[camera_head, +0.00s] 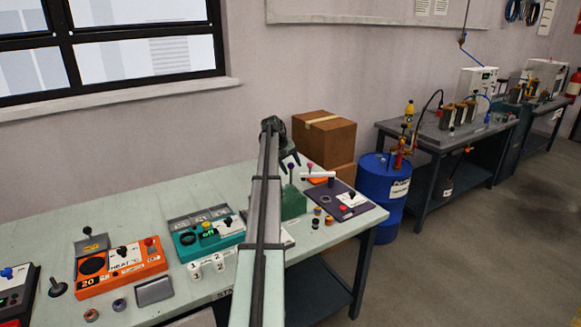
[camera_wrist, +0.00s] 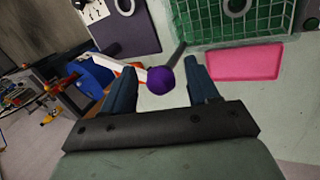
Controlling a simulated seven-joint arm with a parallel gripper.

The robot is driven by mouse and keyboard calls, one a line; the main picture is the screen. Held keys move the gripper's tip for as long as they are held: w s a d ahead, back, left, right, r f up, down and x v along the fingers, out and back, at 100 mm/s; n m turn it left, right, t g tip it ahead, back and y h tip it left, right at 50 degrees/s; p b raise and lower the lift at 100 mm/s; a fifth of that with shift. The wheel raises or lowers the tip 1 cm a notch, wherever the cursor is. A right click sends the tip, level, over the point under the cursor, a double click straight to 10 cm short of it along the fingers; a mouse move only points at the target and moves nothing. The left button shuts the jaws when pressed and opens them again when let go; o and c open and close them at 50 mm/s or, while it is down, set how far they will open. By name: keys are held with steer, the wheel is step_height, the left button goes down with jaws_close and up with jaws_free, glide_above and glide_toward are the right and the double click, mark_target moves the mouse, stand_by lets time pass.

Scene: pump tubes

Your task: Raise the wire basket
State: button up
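The green wire basket (camera_wrist: 268,24) shows at the upper right of the wrist view, with its grid facing me. A dark lever (camera_wrist: 178,54) with a round purple knob (camera_wrist: 160,80) stands beside it. My gripper (camera_wrist: 162,78) is open. In the wrist view the knob appears between its two separated fingers, with gaps on both sides. I cannot tell how deep the knob sits between them. In the head view my gripper (camera_head: 287,152) is close above the green unit (camera_head: 293,204), partly hidden by my arm.
A pink pad (camera_wrist: 243,62) lies beside the basket. A dark purple board (camera_head: 342,202) and a white bar with orange (camera_head: 318,173) are to its right. A blue drum (camera_head: 384,188) and cardboard boxes (camera_head: 323,139) stand beyond the bench. Orange (camera_head: 120,268) and teal (camera_head: 205,236) units are left.

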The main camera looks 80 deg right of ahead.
steer(key=v, duration=1.3)
steer(key=shift+w+r, duration=0.15)
steer(key=shift+r, duration=0.2)
steer(key=shift+a, duration=0.1)
